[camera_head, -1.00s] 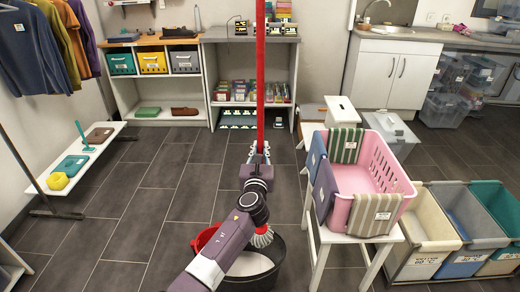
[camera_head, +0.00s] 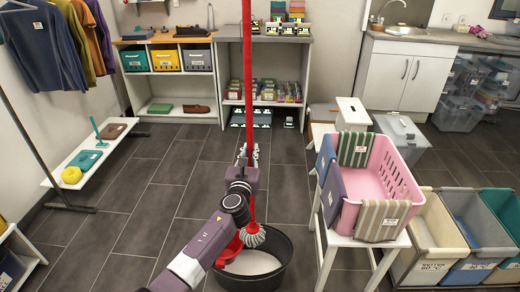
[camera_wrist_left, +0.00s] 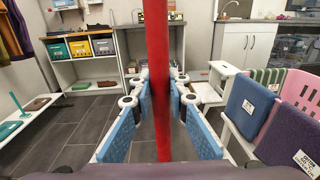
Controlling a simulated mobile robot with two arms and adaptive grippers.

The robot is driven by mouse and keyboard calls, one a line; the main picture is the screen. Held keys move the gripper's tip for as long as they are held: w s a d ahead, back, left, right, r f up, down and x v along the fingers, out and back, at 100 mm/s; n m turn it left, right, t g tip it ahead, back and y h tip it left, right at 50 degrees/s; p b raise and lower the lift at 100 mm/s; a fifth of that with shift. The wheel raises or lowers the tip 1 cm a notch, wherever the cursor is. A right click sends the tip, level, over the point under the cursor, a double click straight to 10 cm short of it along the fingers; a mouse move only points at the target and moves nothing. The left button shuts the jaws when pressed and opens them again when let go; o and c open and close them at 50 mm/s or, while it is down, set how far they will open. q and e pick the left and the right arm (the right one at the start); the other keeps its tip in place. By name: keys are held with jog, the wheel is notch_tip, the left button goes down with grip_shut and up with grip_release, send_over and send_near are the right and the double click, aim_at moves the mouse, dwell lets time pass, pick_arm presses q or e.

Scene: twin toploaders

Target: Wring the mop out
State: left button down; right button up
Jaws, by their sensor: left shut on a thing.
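The mop has a long red pole (camera_head: 247,70) that stands nearly upright and runs out of the top of the head view. Its pale, stringy mop head (camera_head: 255,237) hangs at the black bucket (camera_head: 274,276), over the opening near the far rim. A red wringer (camera_head: 229,250) sits at the bucket's left side; the mop head shows to its right, and I cannot tell if they touch. My left gripper (camera_head: 246,156) is shut on the pole well above the mop head. In the left wrist view the pole passes between the blue finger pads (camera_wrist_left: 160,95). My right gripper is not in view.
A white stand (camera_head: 340,240) with a pink basket (camera_head: 375,185) is close right of the bucket. Several laundry bins (camera_head: 430,235) stand further right. A low white bench (camera_head: 85,150) is at the left. Tiled floor is free left of the bucket and behind it.

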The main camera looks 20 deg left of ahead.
pick_arm(q)
jog(key=s+a, duration=0.3)
jog(key=a, duration=1)
jog(key=shift+s+p, duration=0.4)
jog(key=shift+r, duration=0.2)
